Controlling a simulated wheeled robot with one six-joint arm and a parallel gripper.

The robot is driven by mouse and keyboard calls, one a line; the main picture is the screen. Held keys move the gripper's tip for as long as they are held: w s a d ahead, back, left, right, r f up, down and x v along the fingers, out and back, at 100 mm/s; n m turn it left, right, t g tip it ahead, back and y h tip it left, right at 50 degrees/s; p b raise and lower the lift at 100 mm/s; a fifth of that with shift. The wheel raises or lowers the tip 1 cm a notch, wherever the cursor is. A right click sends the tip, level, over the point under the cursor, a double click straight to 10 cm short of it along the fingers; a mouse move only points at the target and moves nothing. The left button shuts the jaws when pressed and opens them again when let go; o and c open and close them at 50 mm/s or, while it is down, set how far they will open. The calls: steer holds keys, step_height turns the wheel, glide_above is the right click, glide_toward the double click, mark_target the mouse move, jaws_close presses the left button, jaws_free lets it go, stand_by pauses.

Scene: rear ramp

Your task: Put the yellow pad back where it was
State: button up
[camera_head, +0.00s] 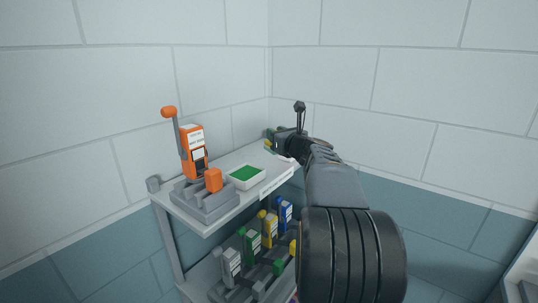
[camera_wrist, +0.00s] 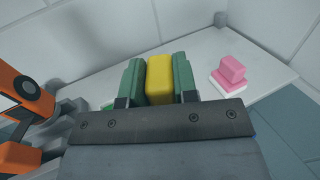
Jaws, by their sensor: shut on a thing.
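The yellow pad (camera_wrist: 159,78) sits between the two green fingers of my gripper (camera_wrist: 158,80) in the wrist view, and the gripper is shut on it. The pad is over the white top shelf (camera_wrist: 205,58); I cannot tell whether it touches the shelf. In the head view my gripper (camera_head: 274,136) is at the far right end of the top shelf, near the wall corner. Only a small bit of yellow shows there, and the arm hides much of that end.
A pink block (camera_wrist: 231,70) on a white base stands right of my gripper. An orange lever device (camera_head: 193,150) and a white tray with a green inside (camera_head: 246,177) stand on the top shelf. Several coloured devices, one yellow (camera_head: 268,229), stand on the lower shelf. Walls enclose the corner.

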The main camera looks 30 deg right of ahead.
steer(key=w+d+f, duration=0.1)
steer(key=f, duration=0.1)
steer(key=w+d+f, duration=0.1)
steer(key=w+f, duration=0.1)
steer(key=w+d+f, duration=0.1)
steer(key=w+f, duration=0.1)
steer(key=shift+w, duration=0.1)
steer(key=f, duration=0.3)
steer(key=shift+w+d, duration=0.1)
steer(key=shift+w, duration=0.25)
steer(key=shift+f, duration=0.35)
steer(key=shift+s+f, duration=0.1)
steer(key=shift+f, duration=0.05)
steer(key=o, duration=0.9)
